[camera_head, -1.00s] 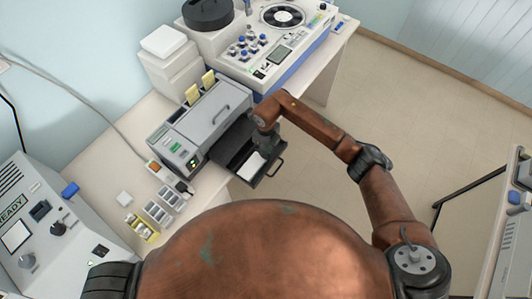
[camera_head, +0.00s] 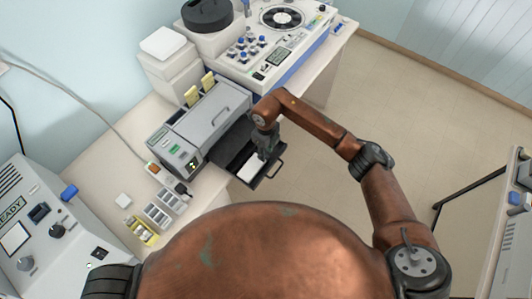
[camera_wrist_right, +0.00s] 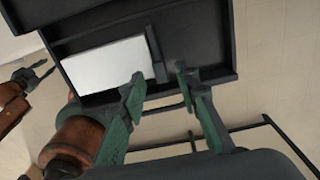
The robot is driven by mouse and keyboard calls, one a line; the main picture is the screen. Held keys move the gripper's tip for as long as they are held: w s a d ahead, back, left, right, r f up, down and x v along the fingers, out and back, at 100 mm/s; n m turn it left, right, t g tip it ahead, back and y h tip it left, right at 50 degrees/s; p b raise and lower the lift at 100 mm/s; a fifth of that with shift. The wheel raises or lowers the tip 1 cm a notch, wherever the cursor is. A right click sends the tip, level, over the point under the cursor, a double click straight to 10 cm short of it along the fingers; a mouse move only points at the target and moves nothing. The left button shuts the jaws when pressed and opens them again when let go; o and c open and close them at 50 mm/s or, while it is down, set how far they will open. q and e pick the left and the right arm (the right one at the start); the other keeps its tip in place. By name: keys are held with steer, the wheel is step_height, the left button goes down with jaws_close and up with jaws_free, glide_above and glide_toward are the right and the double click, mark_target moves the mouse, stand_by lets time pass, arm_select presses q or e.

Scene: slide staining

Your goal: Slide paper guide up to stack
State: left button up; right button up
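A white paper stack (camera_head: 250,166) lies in the black pull-out tray (camera_head: 272,174) of the grey printer-like machine (camera_head: 213,118). In the right wrist view, the stack (camera_wrist_right: 108,66) lies left of a dark upright bar, the paper guide (camera_wrist_right: 156,56). The guide stands close along the stack's right edge; I cannot tell whether they touch. My right gripper (camera_head: 264,154) is over the tray. In its wrist view, the right gripper (camera_wrist_right: 159,78) is open, its green fingertips either side of the guide's near end, with no grip visible. My left gripper (camera_wrist_right: 40,74) shows at the left edge, fingers apart and empty.
The tray has raised rims and a front handle (camera_head: 275,171). White boxes (camera_head: 170,62) and a control console (camera_head: 270,40) stand behind the machine. Small trays (camera_head: 160,212) sit on the bench at its left. Open floor lies to the right.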

step_height(320, 180, up, 11)
steer(key=shift+f, duration=0.15)
stand_by(0.5)
